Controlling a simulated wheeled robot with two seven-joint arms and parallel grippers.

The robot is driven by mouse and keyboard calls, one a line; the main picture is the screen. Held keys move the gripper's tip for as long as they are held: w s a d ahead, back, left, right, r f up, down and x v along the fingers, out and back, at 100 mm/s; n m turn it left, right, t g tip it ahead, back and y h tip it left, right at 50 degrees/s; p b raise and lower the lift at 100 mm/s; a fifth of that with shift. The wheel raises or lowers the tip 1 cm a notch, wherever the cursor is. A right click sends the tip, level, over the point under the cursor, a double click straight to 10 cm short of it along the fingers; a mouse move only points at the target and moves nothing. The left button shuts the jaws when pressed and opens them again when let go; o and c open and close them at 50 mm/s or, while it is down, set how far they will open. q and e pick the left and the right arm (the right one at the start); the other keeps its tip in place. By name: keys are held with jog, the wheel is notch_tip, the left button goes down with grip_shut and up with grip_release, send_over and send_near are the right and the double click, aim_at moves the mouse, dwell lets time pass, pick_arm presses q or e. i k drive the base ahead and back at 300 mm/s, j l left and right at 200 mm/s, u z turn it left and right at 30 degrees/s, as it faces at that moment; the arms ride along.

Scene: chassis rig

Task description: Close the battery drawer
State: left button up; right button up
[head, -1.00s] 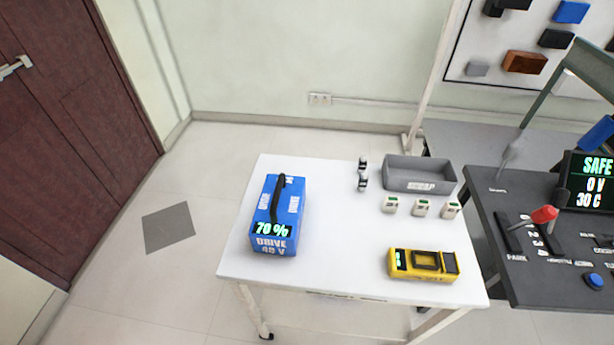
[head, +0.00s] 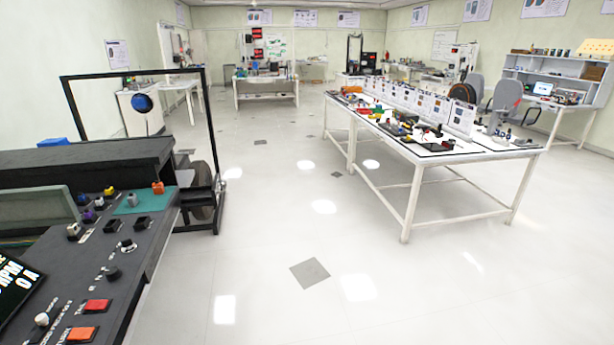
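No battery drawer can be made out in the head view now. A dark chassis rig (head: 90,165) stands at the left, with a sloped control panel (head: 120,240) facing me. The panel carries a red button (head: 97,305), an orange button (head: 80,334), knobs and small coloured parts on a green mat (head: 145,201). A wheel (head: 203,205) shows at the rig's far right end. Neither of my grippers is in view.
A long white table (head: 440,160) with many small items stands at the right. Another white bench (head: 265,88) stands at the back. The pale floor (head: 310,235) between rig and table is clear. A black frame (head: 208,115) rises at the rig's end.

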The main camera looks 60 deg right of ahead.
aim_at(195, 191)
jog(key=l+z, duration=0.4)
jog(key=i+l+z, duration=0.15)
jog(key=z, duration=0.3)
jog(key=i+l+z, duration=0.1)
jog(key=z, duration=0.3)
jog(key=i+l, duration=0.05)
jog(key=l, duration=0.05)
